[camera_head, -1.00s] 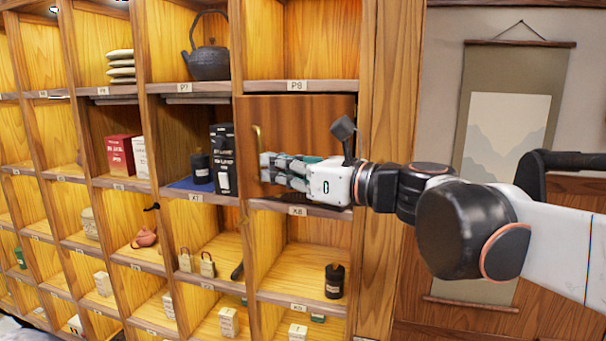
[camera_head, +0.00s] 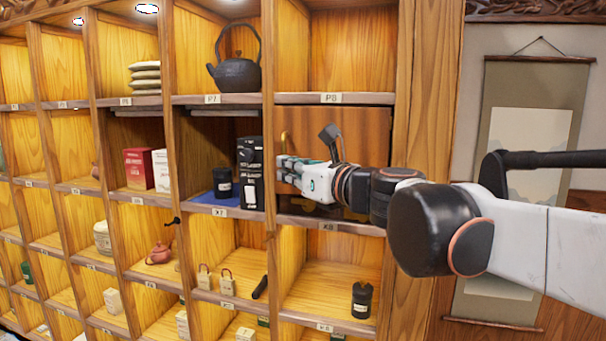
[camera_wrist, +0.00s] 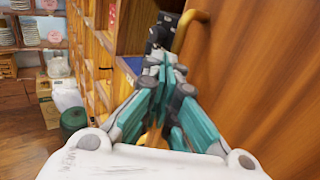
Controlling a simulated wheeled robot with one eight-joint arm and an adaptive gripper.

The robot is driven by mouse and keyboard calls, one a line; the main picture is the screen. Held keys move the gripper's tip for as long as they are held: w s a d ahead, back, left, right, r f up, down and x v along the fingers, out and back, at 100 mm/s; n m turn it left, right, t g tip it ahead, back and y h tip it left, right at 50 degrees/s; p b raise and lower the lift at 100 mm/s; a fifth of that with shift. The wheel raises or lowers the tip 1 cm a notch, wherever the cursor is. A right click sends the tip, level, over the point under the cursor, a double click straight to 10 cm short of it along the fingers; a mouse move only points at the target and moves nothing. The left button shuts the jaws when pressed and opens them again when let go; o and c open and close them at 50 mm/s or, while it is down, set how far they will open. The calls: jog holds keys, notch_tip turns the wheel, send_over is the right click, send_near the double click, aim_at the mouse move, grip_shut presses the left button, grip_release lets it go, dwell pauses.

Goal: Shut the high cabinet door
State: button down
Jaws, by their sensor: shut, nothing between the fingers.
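The cabinet door (camera_head: 352,128) is a brown wooden panel with a brass handle at its left edge. It covers the cubby below the P8 label and looks flush or nearly flush with the shelf front; a small gap cannot be ruled out. In the wrist view the door (camera_wrist: 262,70) fills the right side, with the curved brass handle (camera_wrist: 188,28) ahead of the fingers. My gripper (camera_head: 284,168) is in front of the door's lower left part, fingers together and empty. It also shows in the wrist view (camera_wrist: 168,72), close beside the door face. Contact cannot be told.
Open cubbies surround the door. A black box (camera_head: 250,172) and a dark canister (camera_head: 223,183) stand in the cubby to its left. A black teapot (camera_head: 236,72) sits up and left. A hanging scroll (camera_head: 528,130) is on the wall at right.

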jog(key=w, duration=0.4)
jog(key=shift+w+a+b, duration=0.1)
jog(key=shift+w+b, duration=0.15)
jog(key=shift+b, duration=0.15)
dwell(0.4)
